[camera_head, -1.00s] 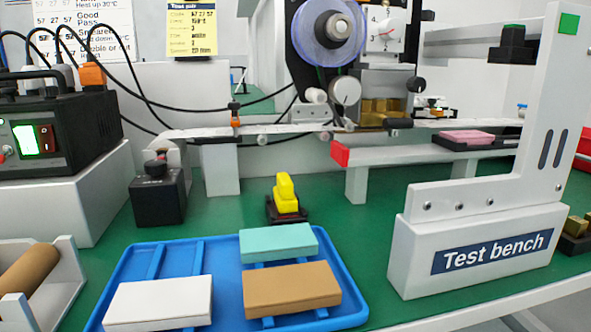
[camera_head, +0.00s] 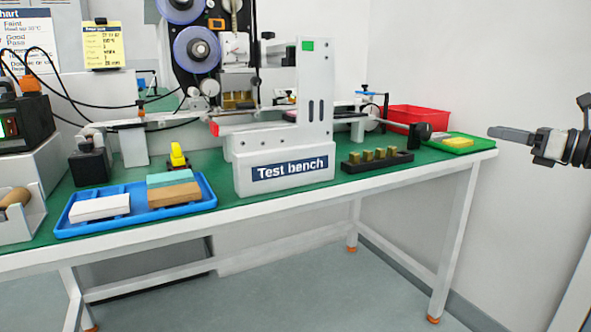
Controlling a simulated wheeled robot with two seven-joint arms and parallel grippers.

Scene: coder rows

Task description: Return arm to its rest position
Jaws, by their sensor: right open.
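My right gripper (camera_head: 540,140) shows at the right edge of the head view, with its grey finger pointing left. It is open and holds nothing that I can see. It hangs in the air to the right of the table's right end, apart from the table and everything on it. My left gripper is not in the view.
The green-topped table (camera_head: 290,196) carries a white test bench (camera_head: 305,125), a blue tray (camera_head: 130,223) with several boxes, a black block (camera_head: 377,163) with brass pieces, a red bin (camera_head: 415,118) and a green tray (camera_head: 482,147). The floor in front is clear.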

